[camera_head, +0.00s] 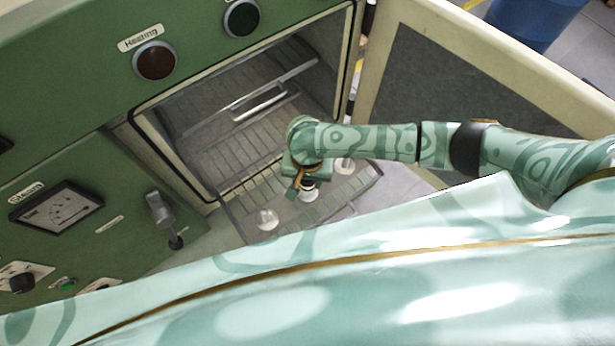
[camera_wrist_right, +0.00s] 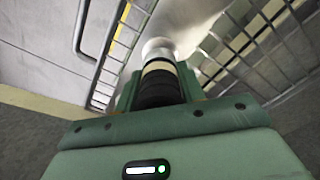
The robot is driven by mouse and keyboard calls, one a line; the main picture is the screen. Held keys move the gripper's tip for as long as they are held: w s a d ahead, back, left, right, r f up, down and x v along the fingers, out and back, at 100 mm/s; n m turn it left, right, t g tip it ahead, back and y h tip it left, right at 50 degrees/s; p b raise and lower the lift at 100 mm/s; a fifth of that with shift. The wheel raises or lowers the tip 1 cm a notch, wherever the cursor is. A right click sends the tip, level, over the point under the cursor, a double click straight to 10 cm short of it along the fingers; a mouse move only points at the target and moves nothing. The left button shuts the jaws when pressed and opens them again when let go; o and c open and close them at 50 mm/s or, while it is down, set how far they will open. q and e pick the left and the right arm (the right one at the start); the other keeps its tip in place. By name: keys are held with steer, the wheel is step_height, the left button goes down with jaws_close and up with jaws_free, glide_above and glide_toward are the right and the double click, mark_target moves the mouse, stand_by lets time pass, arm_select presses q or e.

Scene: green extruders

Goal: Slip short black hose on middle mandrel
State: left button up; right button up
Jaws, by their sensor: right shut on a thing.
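My right gripper (camera_head: 306,184) is over the middle of the pulled-out wire rack, pointing down. In the right wrist view its fingers (camera_wrist_right: 158,84) are shut on the short black hose (camera_wrist_right: 158,92), which has a pale band near its far end. A white mandrel (camera_wrist_right: 158,46) shows right at the hose's far end, in line with it. I cannot tell how far the hose is over it. In the head view the middle mandrel (camera_head: 309,195) is partly hidden under the gripper. My left gripper is not in view.
White mandrels stand at the near left (camera_head: 268,219) and far right (camera_head: 344,165) of the rack (camera_head: 345,200). The open green oven (camera_head: 230,140) is behind, with another rack inside. Its open door (camera_head: 440,90) stands at the right, behind my right arm.

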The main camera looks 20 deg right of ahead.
steer(key=shift+f, duration=1.05)
steer(key=o, duration=1.2)
steer(key=shift+r, duration=0.15)
step_height(320, 180, up, 16)
steer(key=p, duration=0.6)
